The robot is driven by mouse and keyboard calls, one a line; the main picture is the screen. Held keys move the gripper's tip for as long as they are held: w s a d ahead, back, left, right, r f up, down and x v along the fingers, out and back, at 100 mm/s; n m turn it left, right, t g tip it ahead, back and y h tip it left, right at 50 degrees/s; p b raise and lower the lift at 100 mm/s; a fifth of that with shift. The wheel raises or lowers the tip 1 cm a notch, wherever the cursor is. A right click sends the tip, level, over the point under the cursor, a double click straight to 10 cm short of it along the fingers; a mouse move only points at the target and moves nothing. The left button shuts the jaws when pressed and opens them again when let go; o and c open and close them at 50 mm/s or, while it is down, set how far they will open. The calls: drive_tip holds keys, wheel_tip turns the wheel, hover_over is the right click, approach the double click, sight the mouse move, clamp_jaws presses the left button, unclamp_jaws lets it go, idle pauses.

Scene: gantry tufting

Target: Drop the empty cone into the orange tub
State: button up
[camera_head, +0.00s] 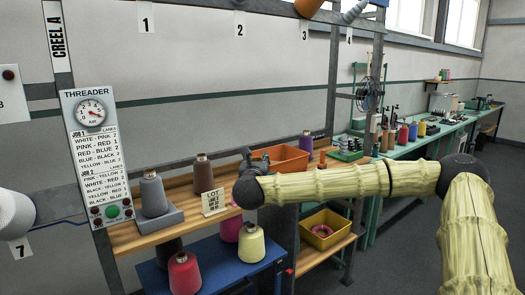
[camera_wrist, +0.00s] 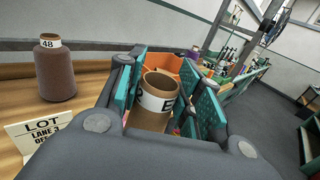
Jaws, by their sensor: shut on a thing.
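The empty cone (camera_wrist: 160,88) is a bare brown tube with a white lettered label, seen in the wrist view. My gripper (camera_wrist: 160,100) is shut on it, with a teal-padded finger on each side. In the head view my gripper (camera_head: 256,163) is over the bench at the near left of the orange tub, and the cone is hidden there. The orange tub (camera_head: 290,161) stands on the wooden bench. In the wrist view a part of the tub (camera_wrist: 188,74) shows behind the cone and fingers; I cannot tell whether the cone is over it.
A brown yarn cone (camera_head: 203,176), a LOT card (camera_head: 214,202) and a grey cone (camera_head: 153,194) on a stand are left of my gripper. A purple cone (camera_head: 306,141) is beyond the tub. A yellow bin (camera_head: 325,232) sits on the lower shelf.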

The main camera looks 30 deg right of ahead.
drive_tip(key=s+a+f+n+t+y, duration=0.1)
drive_tip(key=s+a+f, duration=0.4)
drive_tip(key=a+f, duration=0.6)
drive_tip(key=s+a+f+n+t+y, duration=0.1)
drive_tip(key=s+a+f+n+y, duration=0.2)
drive_tip(key=a+f, duration=0.9)
drive_tip(key=s+a+f+n+t+y, duration=0.1)
drive_tip(key=s+a+f+n+y, duration=0.2)
drive_tip(key=a+f, duration=0.9)
drive_tip(key=s+a+y, duration=0.3)
drive_tip(key=a, duration=0.1)
drive_tip(key=shift+s+a+f+y, duration=0.15)
drive_tip(key=shift+s+a+y, duration=0.15)
drive_tip(key=shift+s, duration=0.1)
